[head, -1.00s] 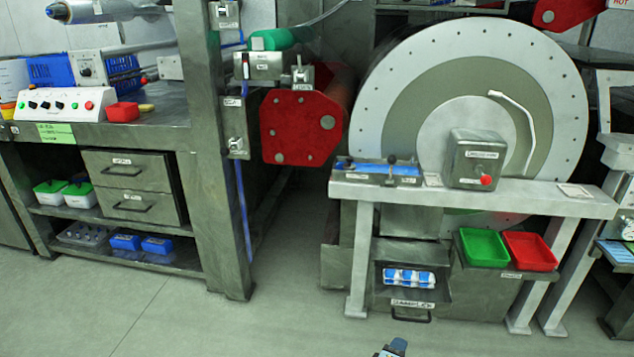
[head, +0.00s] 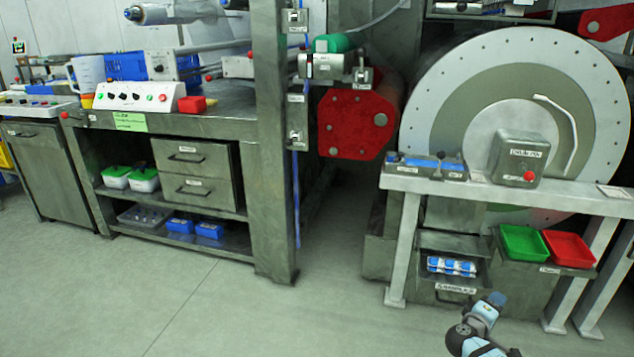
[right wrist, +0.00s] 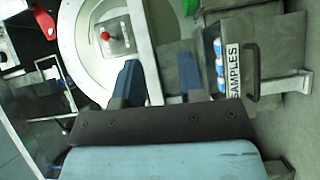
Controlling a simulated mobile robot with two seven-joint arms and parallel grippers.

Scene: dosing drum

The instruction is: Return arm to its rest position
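My right arm shows at the bottom right of the head view, its gripper end (head: 495,300) in front of the bench with the drum. In the right wrist view my right gripper (right wrist: 158,66) has its two dark fingers well apart, with nothing between them. I see no contact with either. My left gripper is in neither view.
The bench top (head: 590,201) carries a box with a red button (head: 520,158). Green (head: 523,242) and red (head: 568,249) trays sit below it. The large drum (head: 440,80) stands behind. A workbench (head: 215,125) stands left. The floor (head: 200,300) between is clear.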

